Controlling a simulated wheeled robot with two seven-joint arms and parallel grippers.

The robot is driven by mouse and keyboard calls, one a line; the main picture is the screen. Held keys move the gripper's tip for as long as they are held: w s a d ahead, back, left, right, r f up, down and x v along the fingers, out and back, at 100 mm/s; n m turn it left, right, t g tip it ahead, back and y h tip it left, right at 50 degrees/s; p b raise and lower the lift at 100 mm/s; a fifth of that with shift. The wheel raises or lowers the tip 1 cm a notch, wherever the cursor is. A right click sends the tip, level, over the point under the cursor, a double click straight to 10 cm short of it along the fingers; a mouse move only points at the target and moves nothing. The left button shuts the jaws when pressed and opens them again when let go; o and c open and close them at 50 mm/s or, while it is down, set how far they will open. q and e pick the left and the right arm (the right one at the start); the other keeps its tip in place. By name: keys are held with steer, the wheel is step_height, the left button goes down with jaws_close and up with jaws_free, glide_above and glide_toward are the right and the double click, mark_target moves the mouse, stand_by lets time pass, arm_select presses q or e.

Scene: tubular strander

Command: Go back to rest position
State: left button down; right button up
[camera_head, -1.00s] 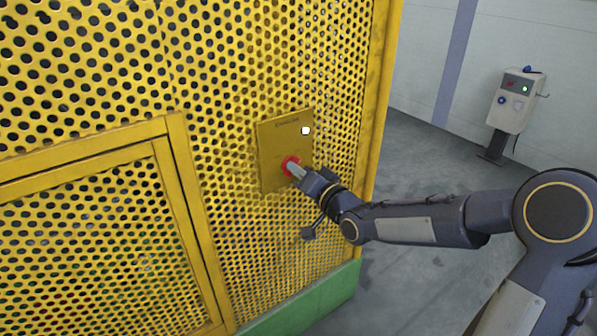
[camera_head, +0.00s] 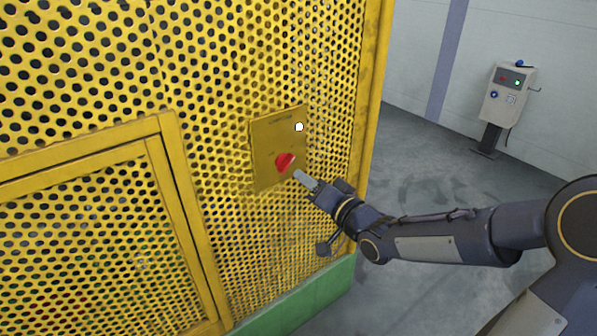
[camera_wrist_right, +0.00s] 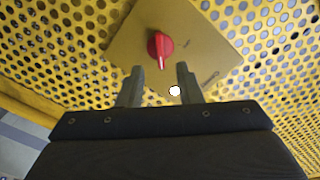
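My right gripper (camera_head: 303,179) is just in front of the yellow panel plate (camera_head: 262,139), at the lower right of the red knob (camera_head: 285,162). In the right wrist view the two fingers of my right gripper (camera_wrist_right: 159,84) are apart with nothing between them. The red knob (camera_wrist_right: 160,48) with its pale pointer line lies beyond the fingertips and is not touched. A white round light (camera_head: 299,127) is on the plate's upper right. My left gripper is not in view.
The perforated yellow guard (camera_head: 215,85) fills the left side, with a framed door (camera_head: 85,160) and a green base (camera_head: 300,298). A grey control post (camera_head: 507,95) stands by the back wall. Grey floor (camera_head: 415,160) is clear on the right.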

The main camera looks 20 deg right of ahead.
steer(key=shift+s+d, duration=0.25)
steer(key=shift+s, duration=0.45)
steer(key=s+d+f+n+g+h, duration=0.1)
steer(key=s+d+f+g+h, duration=0.15)
steer(key=s, duration=0.35)
steer(key=s+d+f+g+h, duration=0.2)
steer(key=s+g+h, duration=0.15)
steer(key=s, duration=0.35)
steer(key=s+a+f+n+g+y, duration=0.1)
steer(key=s+a+f+g+y, duration=0.15)
steer(key=s, duration=0.45)
steer(key=s+a+f+n+g+y, duration=0.1)
steer(key=s+g, duration=0.2)
steer(key=s, duration=0.4)
step_height(320, 180, up, 18)
steer(key=s+p, duration=0.1)
steer(key=p, duration=1.7)
steer(key=shift+a+n, duration=0.3)
steer(key=shift+r, duration=0.1)
